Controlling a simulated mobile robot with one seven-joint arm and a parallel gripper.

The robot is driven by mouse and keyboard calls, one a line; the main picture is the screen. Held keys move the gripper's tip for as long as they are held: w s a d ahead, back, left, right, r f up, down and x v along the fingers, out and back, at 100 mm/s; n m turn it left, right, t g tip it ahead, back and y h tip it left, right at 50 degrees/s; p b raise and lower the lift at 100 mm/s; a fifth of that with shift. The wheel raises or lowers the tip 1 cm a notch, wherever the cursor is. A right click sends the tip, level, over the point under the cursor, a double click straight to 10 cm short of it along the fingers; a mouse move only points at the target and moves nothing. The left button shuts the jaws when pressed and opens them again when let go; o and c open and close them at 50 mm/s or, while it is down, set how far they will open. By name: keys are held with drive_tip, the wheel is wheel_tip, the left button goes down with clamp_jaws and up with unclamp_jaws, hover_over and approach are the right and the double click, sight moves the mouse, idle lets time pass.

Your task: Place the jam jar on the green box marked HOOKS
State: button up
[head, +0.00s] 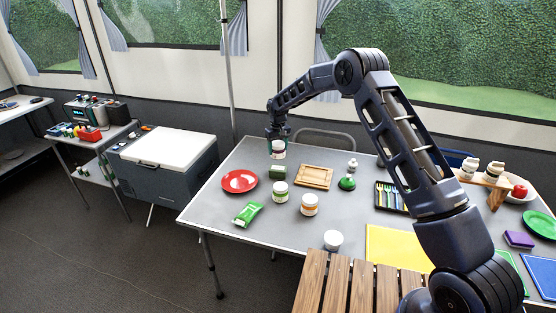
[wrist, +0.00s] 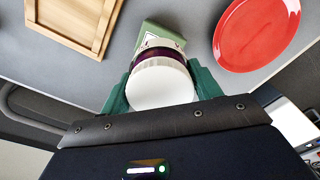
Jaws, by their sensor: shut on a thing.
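My gripper (head: 278,138) is shut on the jam jar (head: 278,151), which has a white lid and dark purple contents. In the wrist view, the jar (wrist: 160,80) sits upright between the green fingers, lid toward the camera. The green box (head: 277,172) stands on the grey table just below the jar in the head view. In the wrist view, the box (wrist: 152,36) shows partly behind the jar, which hides some of it. Its marking is too small to read. The jar appears slightly above the box; I cannot tell the exact gap.
A red plate (head: 240,181) lies left of the box and a wooden tray (head: 314,177) right. The table's front left is clear.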

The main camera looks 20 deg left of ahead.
sight(278, 143)
drive_tip(key=shift+f, duration=3.2)
drive_tip(key=shift+f, duration=0.1)
drive_tip(key=o, duration=1.2)
drive_tip(key=shift+c, duration=0.2)
wheel_tip(278, 143, up, 12)
drive_tip(key=shift+r, duration=0.15)
